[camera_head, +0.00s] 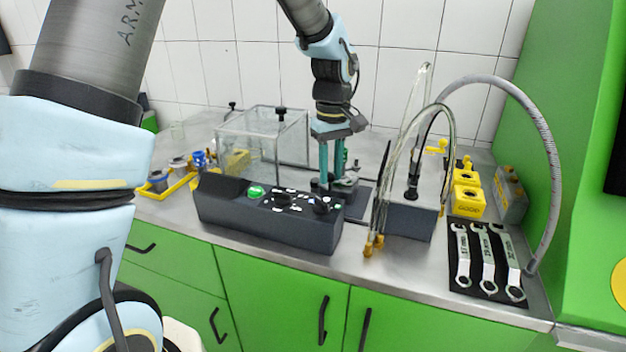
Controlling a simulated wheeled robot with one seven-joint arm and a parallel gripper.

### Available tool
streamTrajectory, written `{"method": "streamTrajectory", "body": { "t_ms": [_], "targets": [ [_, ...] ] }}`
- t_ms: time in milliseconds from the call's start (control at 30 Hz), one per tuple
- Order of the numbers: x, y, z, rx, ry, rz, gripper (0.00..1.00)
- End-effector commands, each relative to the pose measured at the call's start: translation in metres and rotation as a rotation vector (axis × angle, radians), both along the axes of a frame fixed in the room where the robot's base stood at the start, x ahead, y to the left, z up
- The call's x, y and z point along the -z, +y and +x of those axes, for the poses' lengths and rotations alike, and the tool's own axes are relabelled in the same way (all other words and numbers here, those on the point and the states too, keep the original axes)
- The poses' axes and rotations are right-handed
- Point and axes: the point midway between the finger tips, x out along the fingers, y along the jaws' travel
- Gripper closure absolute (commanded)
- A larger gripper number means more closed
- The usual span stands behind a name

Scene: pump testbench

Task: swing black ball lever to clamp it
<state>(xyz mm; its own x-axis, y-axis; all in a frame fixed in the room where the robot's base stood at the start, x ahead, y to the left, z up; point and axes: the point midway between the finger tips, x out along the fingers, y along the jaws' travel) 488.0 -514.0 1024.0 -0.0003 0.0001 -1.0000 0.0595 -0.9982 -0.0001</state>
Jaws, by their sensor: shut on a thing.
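My gripper (326,182) points down with its teal fingers behind the dark control box, at the pump fixture. It is shut on the black ball lever, which is small and mostly hidden by the fingers and the box edge. The grey metal fixture (347,179) shows just right of the fingertips, on a dark base plate (358,206). The lever's exact angle cannot be told from here.
The control box (270,222) with a green button stands in front of my gripper. A clear tank (262,145) is behind left. Looping hoses (440,110) rise at right, near yellow blocks (467,200) and wrenches (487,255) on a black mat.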

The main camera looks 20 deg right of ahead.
Motion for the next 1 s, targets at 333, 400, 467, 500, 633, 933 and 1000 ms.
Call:
{"method": "streamTrajectory", "body": {
  "t_ms": [333, 400, 467, 500, 633, 933, 1000],
  "targets": [
    [0.0, -0.007, 0.003, 0.0, -0.001, -0.001, 0.94],
    [0.0, -0.007, 0.003, 0.0, -0.001, -0.001, 0.94],
    [0.0, -0.008, 0.003, 0.0, -0.001, -0.001, 0.94],
    [0.0, -0.008, 0.004, -0.001, -0.001, -0.001, 0.94],
    [-0.001, -0.013, 0.007, -0.001, -0.001, -0.002, 0.94],
    [-0.001, -0.02, 0.011, 0.0, -0.001, -0.002, 0.94],
    [-0.001, -0.02, 0.011, 0.0, -0.001, -0.002, 0.94]
  ]
}}
